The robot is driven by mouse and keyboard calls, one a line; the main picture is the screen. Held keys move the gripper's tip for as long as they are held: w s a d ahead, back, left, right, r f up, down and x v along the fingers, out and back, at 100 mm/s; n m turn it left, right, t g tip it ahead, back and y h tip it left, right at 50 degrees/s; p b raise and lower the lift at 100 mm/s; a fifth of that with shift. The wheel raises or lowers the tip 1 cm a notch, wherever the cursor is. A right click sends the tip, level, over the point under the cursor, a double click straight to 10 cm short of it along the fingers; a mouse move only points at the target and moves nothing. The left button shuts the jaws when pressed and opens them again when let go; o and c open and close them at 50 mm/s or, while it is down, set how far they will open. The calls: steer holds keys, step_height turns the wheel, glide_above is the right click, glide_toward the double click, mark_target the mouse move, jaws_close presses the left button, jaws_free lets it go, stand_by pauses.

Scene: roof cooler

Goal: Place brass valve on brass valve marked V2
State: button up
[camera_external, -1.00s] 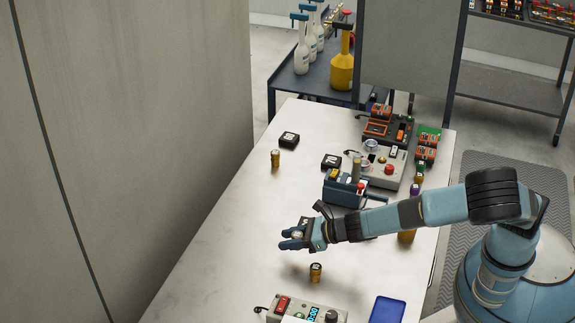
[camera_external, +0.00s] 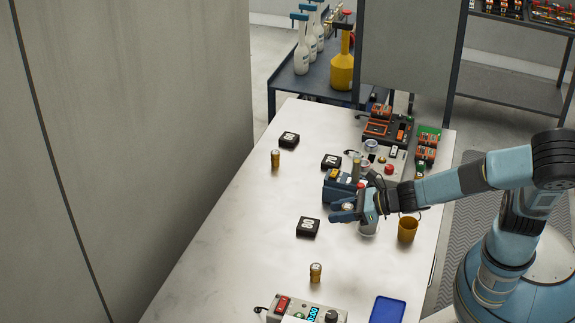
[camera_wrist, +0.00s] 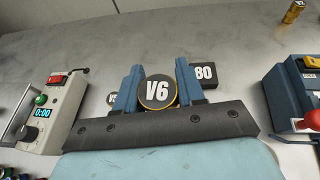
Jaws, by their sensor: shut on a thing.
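My gripper (camera_external: 345,209) is shut on a brass valve with a black top marked V6 (camera_wrist: 157,91), held above the table between the blue fingers. In the external view one standing brass valve (camera_external: 315,272) is near the front, below and left of my gripper. Another brass valve (camera_external: 275,158) stands farther back on the left and shows at the upper right of the wrist view (camera_wrist: 293,12). A label beginning with V (camera_wrist: 112,98) peeks out beside the left finger, mostly hidden. I cannot read V2 on any valve.
A black box (camera_external: 307,227) lies left of my gripper; a box marked 80 (camera_wrist: 204,75) shows behind the held valve. A blue device (camera_external: 342,190) is close behind my gripper. A mustard cup (camera_external: 408,230), blue tray (camera_external: 388,309) and control box (camera_external: 300,309) stand nearby. The left tabletop is mostly clear.

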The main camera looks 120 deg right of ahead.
steer(key=s+d+r+m+g+h, duration=0.2)
steer(key=s+d+m+g, duration=0.25)
steer(key=d, duration=0.75)
steer(key=s+d+r+m+g+h, duration=0.25)
steer(key=d+m+g, duration=0.2)
steer(key=d, duration=0.75)
steer(key=s+d+r+m+g+h, duration=0.1)
steer(key=s+d+m+g, duration=0.35)
steer(key=d, duration=0.75)
glide_above(275, 159)
steer(key=s+d, duration=0.2)
steer(key=f, duration=0.8)
steer(key=shift+w+d+f, duration=0.15)
steer(key=shift+w+f, duration=0.1)
steer(key=shift+f, duration=0.15)
steer(key=shift+w+d+f, duration=0.15)
steer(key=shift+f, duration=0.9)
steer(key=shift+w+d+f, duration=0.15)
steer(key=shift+f, duration=0.85)
steer(key=o, duration=1.1)
steer(key=shift+f, duration=0.1)
steer(key=shift+o, duration=0.2)
